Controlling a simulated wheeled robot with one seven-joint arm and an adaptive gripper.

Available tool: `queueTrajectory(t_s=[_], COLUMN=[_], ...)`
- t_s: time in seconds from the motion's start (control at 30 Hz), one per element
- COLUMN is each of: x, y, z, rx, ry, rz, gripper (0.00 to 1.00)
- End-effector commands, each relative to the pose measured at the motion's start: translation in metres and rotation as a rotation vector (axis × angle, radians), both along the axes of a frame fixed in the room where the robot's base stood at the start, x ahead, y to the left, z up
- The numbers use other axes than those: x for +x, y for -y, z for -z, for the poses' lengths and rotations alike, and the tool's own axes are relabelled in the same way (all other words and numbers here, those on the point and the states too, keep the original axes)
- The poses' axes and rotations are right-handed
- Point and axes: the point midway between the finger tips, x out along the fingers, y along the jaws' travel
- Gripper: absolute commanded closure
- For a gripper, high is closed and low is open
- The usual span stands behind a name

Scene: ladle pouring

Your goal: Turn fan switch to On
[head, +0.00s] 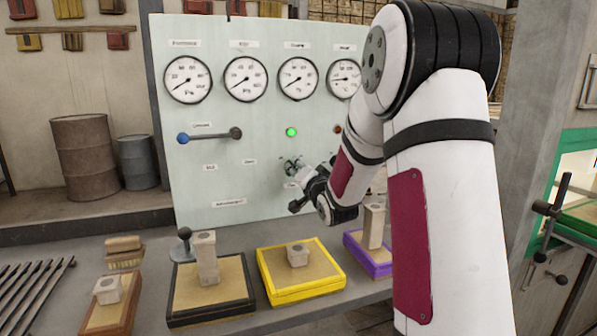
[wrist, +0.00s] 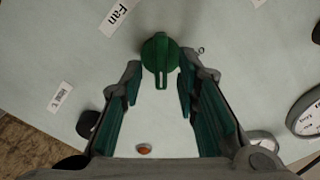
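The fan switch is a green rotary knob (wrist: 161,57) on the pale panel, next to a label reading "Fan" (wrist: 118,15) in the wrist view. Its pointer ridge runs straight down in that picture. My gripper (wrist: 159,78) is open, with one finger on each side of the knob's lower part. Nothing is clearly clamped, and I cannot tell whether either finger touches the knob. In the head view my gripper (head: 293,167) is close to the panel below the lit green lamp (head: 291,132), and it largely hides the knob.
The panel (head: 200,110) carries several gauges (head: 246,79) and a blue-and-black lever (head: 209,135). An orange lamp (wrist: 144,149) shows in the wrist view. On the table below stand moulds in black (head: 210,320), yellow (head: 305,291) and purple (head: 364,257) frames.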

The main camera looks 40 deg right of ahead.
Motion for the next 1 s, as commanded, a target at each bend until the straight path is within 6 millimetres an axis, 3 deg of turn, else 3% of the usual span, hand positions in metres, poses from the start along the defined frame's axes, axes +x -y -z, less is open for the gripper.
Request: queueTrajectory(t_s=[0.37,0.8,1.0], x=[-0.007,-0.085,-0.109], y=[-0.002,-0.024,-0.031], z=[-0.001,-0.001,0.000], rx=[-0.002,-0.002,-0.001], ry=[0.001,0.000,0.000], rz=[0.000,0.001,0.000], gripper=[0.69,0.69,0.69])
